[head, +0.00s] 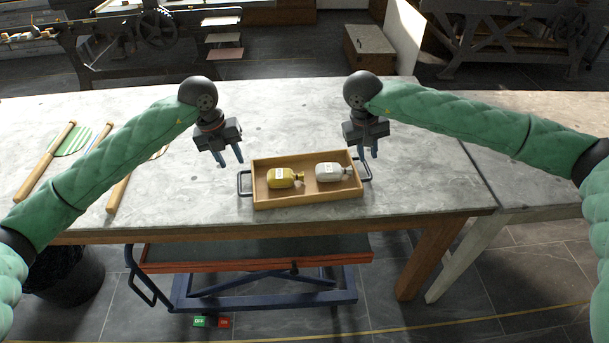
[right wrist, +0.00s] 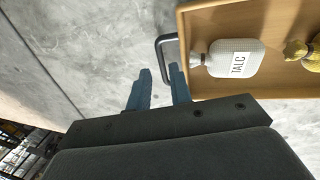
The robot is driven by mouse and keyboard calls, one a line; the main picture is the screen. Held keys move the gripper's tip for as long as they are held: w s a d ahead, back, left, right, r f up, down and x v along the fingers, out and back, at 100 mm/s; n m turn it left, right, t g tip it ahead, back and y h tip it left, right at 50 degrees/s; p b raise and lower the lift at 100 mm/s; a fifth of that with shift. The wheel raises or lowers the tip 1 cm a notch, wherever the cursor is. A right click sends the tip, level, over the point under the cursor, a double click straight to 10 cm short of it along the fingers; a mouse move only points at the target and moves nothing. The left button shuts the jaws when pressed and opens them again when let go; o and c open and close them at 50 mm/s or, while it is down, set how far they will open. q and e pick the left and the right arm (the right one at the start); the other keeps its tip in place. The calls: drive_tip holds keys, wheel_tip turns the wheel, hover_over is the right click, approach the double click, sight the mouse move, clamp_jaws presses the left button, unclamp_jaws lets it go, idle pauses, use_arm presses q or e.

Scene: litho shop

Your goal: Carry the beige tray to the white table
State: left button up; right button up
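The beige tray (head: 305,202) sits on the grey stone-topped table, with a dark handle at each end. My right gripper (head: 368,154) is open near the right handle (head: 367,170). In the right wrist view its fingers (right wrist: 160,72) lie either side of that handle's bar (right wrist: 160,55); contact cannot be told. A second table (head: 540,170) with a whitish leg adjoins at right.
Wooden-handled paddles (head: 48,160) lie on the left of the grey table (head: 290,110). A blue cart with an orange edge (head: 260,265) stands under it. A dark bin (head: 70,275) is at lower left. The right table's visible top looks bare.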

sight(239, 178)
use_arm(q)
drive_tip(key=shift+a+r, duration=0.1)
drive_tip(key=shift+a, duration=0.1)
